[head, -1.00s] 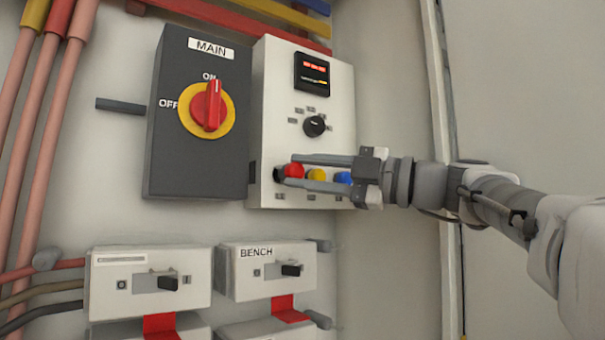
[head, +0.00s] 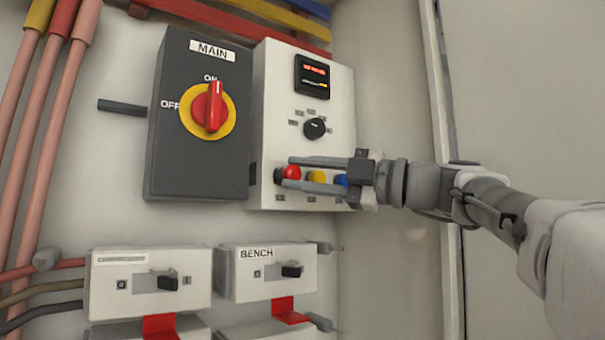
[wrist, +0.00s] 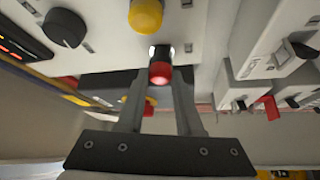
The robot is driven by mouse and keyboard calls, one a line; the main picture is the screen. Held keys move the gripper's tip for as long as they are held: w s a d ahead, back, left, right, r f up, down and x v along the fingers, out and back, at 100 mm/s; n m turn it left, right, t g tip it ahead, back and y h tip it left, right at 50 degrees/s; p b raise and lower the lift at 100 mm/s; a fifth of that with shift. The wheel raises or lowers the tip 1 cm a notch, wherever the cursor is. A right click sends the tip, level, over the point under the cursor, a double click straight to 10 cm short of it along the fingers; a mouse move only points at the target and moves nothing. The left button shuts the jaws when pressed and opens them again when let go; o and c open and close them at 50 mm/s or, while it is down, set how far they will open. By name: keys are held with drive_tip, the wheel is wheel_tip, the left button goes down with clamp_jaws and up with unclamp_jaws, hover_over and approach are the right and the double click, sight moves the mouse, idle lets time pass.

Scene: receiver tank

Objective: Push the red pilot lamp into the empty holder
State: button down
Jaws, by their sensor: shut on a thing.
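The red pilot lamp (head: 292,172) is at the left end of the lamp row on the light grey panel (head: 340,100). My gripper (head: 286,172) reaches in from the right, one finger above the lamp and one below. In the wrist view the red lamp (wrist: 160,72) lies between my two fingertips (wrist: 160,80), which are shut on it. A dark round holder (wrist: 161,52) with bright metal edges is right behind the lamp, in line with it. I cannot tell how deep the lamp sits in the holder.
A yellow lamp (head: 317,176) and a blue lamp (head: 341,180) stand to the right in the same row, close to my fingers. A black knob (head: 315,127) is above. The MAIN switch box (head: 200,120) is at left, and breaker boxes (head: 265,270) are below.

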drive_tip(key=shift+w+a, duration=0.45)
drive_tip(key=shift+w, duration=0.15)
drive_tip(key=shift+c, duration=2.4)
unclamp_jaws()
